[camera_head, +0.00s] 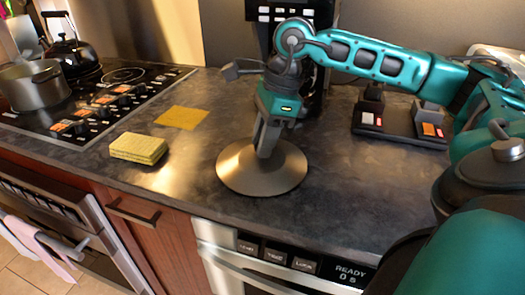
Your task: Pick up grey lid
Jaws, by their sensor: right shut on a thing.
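The grey lid (262,178) is a round, shallow metal disc at the middle of the dark countertop. My right gripper (266,145) comes down onto it from above, with its fingers shut at the lid's centre. The fingers hide the lid's knob. The lid looks level, at or just above the counter; I cannot tell whether it touches the surface. My left gripper is not in view.
A yellow sponge (139,148) and a flat yellow cloth (182,117) lie left of the lid. A grey pot (36,88) and a black kettle (72,52) stand on the cooktop (108,95). A dark tray (400,129) with small items stands at right.

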